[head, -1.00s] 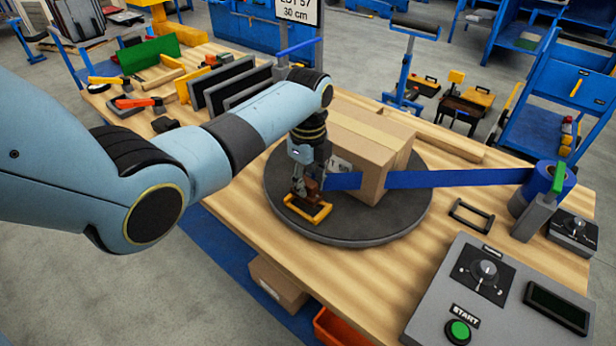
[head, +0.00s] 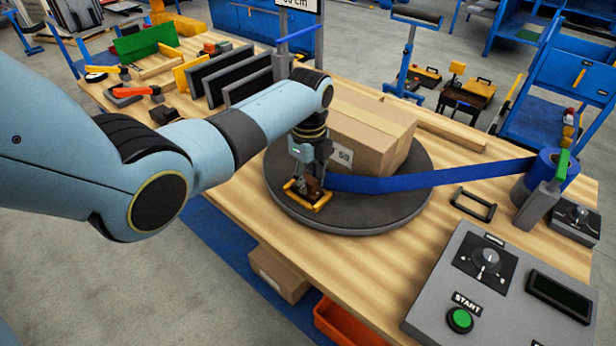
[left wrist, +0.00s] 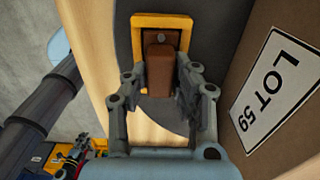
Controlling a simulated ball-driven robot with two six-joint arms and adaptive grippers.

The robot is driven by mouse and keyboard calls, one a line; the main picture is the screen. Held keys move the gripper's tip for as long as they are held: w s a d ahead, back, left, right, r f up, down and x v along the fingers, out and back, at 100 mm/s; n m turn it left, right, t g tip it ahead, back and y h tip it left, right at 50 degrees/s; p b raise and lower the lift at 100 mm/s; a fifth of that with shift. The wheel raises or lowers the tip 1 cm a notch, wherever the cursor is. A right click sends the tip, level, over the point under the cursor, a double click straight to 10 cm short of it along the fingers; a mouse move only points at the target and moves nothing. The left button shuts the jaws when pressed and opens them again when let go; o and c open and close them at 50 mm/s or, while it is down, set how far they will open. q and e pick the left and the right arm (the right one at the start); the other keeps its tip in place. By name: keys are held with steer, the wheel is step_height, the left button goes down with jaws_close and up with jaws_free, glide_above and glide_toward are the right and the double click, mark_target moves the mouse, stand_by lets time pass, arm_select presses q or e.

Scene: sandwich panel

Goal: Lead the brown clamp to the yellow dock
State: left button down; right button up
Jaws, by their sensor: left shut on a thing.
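The brown clamp (left wrist: 160,70) is between the fingers of my left gripper (left wrist: 161,76) in the left wrist view. In the head view my left gripper (head: 309,183) is low over the near left part of the turntable, shut on the clamp (head: 311,187). The yellow dock (head: 322,201) is a small frame on the turntable, directly at the clamp. It also shows in the left wrist view (left wrist: 183,19), with the clamp overlapping its opening. I cannot tell whether the clamp is seated in it. My right gripper is not in view.
A cardboard box (head: 375,140) stands on the dark turntable (head: 365,220), close beside my gripper. Blue tape (head: 430,180) runs from the clamp area to a roll (head: 545,175) at right. A control panel (head: 500,280) is at the near right. Black upright panels (head: 220,72) stand at the back left.

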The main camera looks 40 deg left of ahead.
arm_select(q)
steer(key=shift+d, duration=0.1)
steer(key=c, duration=1)
jaws_free()
steer(key=shift+r, duration=0.2)
step_height(320, 180, up, 12)
steer(key=shift+f, duration=0.2)
